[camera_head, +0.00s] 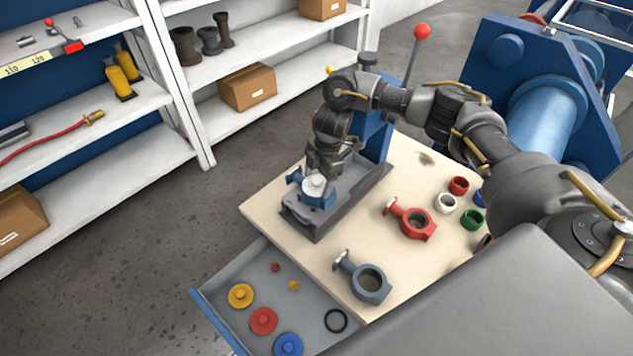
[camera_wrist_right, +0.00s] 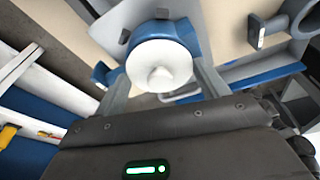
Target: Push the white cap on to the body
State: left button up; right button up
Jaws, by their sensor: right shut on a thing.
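The white cap (camera_head: 314,186) sits over the round blue valve body (camera_head: 318,201) in the grey fixture of the press. It also shows in the right wrist view (camera_wrist_right: 160,66), with the blue body (camera_wrist_right: 180,28) behind it. My right gripper (camera_head: 323,174) reaches down from above, its fingers on either side of the cap, shut on it. In the wrist view the fingers (camera_wrist_right: 162,82) flank the cap. I cannot tell whether the cap is fully seated on the body. My left gripper is not in view.
The press with its red-knobbed lever (camera_head: 422,31) stands behind the fixture. A red valve body (camera_head: 415,223), a grey-blue valve body (camera_head: 368,283) and several coloured rings lie on the table (camera_head: 268,211). An open drawer (camera_head: 222,306) holds coloured caps. Shelves stand at the left.

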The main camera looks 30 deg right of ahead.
aim_at(316, 182)
jog(key=shift+s+a+f, duration=0.1)
jog(key=shift+s+f, duration=0.2)
jog(key=shift+f, duration=0.2)
jog(key=shift+s+a+f, duration=0.1)
jog(key=shift+s+f, duration=0.15)
jog(key=shift+f, duration=0.2)
jog(key=o, duration=1.2)
jog(key=shift+w+f, duration=0.1)
jog(key=shift+w, duration=0.05)
jog(key=shift+c, duration=0.2)
jog(key=shift+w+r+p, duration=0.2)
jog(key=shift+r+p, duration=0.75)
jog(key=p+v, duration=0.3)
jog(key=v, duration=0.1)
jog(key=shift+a+r+p, duration=0.15)
jog(key=shift+a+p, duration=0.05)
jog(key=shift+p, duration=0.15)
jog(key=shift+w+r+p, duration=0.2)
jog(key=shift+r+p, duration=0.45)
